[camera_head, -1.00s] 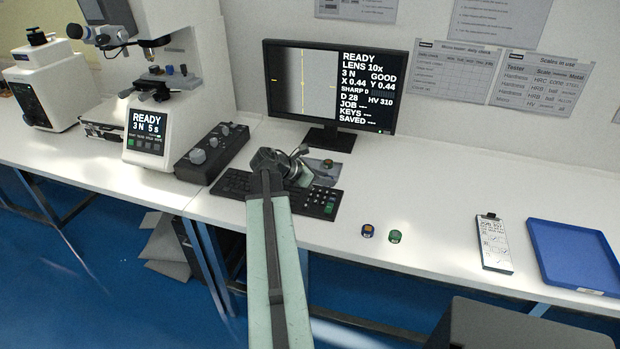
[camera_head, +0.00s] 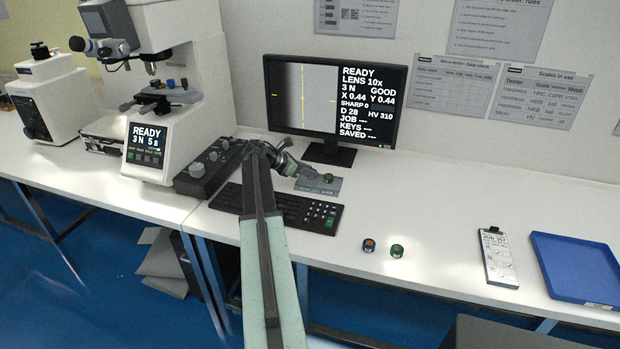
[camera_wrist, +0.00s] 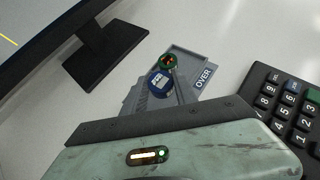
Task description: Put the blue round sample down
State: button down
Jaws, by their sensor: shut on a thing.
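The blue round sample (camera_wrist: 160,83) shows in the wrist view with a pale mark on its top. My gripper (camera_head: 296,170) is shut on it, low at the left part of a grey tray (camera_head: 303,186). The tray also shows in the wrist view (camera_wrist: 190,58), with the word OVER on its edge. A green-rimmed round sample (camera_wrist: 167,61) with a reddish top sits on the tray, just beyond the blue one; it shows in the head view too (camera_head: 328,178). My fingertips are mostly hidden, and I cannot tell whether the blue sample touches the tray.
The monitor (camera_head: 330,100) and its stand (camera_wrist: 103,52) are close behind the tray. The keyboard (camera_head: 290,207) lies in front. Two small samples (camera_head: 369,245) (camera_head: 397,251), a clipboard (camera_head: 497,256) and a blue tray (camera_head: 575,290) are to the right.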

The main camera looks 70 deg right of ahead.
jog(key=shift+f+b, duration=1.3)
jog(key=shift+f, duration=0.45)
jog(key=c, duration=1)
grip_release()
jog(key=shift+o, duration=0.2)
jog(key=shift+r, duration=0.2)
jog(key=p+v, duration=0.7)
jog(key=v, duration=0.5)
jog(key=shift+r, duration=0.15)
